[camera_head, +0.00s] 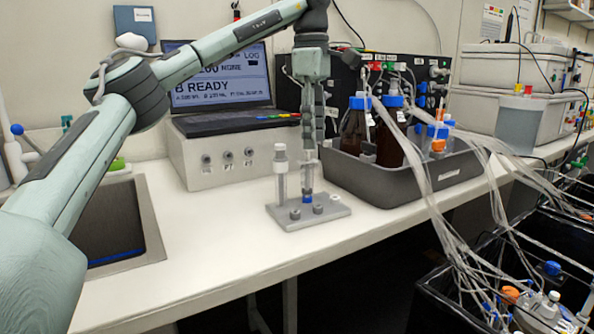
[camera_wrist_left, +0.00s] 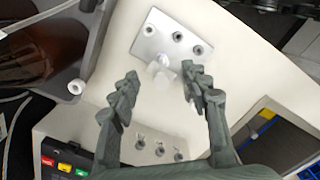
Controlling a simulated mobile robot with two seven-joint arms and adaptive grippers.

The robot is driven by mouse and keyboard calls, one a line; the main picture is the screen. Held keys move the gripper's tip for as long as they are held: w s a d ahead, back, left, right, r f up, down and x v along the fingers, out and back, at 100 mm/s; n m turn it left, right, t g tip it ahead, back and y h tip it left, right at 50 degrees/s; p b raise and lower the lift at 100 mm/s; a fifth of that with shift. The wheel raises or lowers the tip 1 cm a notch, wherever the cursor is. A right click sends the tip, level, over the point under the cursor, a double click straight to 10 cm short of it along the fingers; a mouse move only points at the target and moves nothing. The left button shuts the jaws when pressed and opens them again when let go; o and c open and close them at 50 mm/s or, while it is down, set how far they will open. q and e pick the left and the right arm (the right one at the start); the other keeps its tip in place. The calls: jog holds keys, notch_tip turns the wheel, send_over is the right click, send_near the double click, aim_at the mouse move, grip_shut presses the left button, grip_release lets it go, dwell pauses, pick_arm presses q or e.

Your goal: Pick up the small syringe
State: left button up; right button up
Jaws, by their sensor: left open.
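A grey metal stand (camera_head: 330,212) on the white bench holds two upright clear syringes. One syringe (camera_head: 281,178) has a white top and stands at the left. The other (camera_head: 308,182), with a blue part at its base, stands to its right, its top hidden by my left gripper (camera_head: 310,150). My left gripper points down, open, above this right syringe. In the left wrist view, the open fingers (camera_wrist_left: 160,74) spread either side of a pale, translucent syringe top near the stand (camera_wrist_left: 156,41). I cannot tell whether a finger touches it. My right gripper is not in view.
A dark grey tray (camera_head: 390,189) with brown bottles and tubing stands close right of the stand. A white box (camera_head: 215,160) with a laptop (camera_head: 235,85) is behind left. A dark sink-like recess (camera_head: 115,225) lies left. The bench front is clear.

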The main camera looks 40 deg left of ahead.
aim_at(307, 184)
pick_arm(q)
jog(key=shift+s+a+f+y, duration=0.15)
jog(key=shift+a+f, duration=0.05)
jog(key=shift+a, duration=0.3)
jog(key=shift+s+a+f+y, duration=0.15)
jog(key=shift+a+f, duration=0.05)
jog(key=shift+a, duration=0.3)
notch_tip(307, 184, down, 6)
jog(key=shift+d+r, duration=0.15)
jog(key=shift+r, duration=0.1)
jog(key=shift+w+d+f, duration=0.15)
jog(key=shift+f, duration=2.5)
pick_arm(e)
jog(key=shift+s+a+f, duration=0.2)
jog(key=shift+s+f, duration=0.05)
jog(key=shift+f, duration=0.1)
pick_arm(q)
grip_shut()
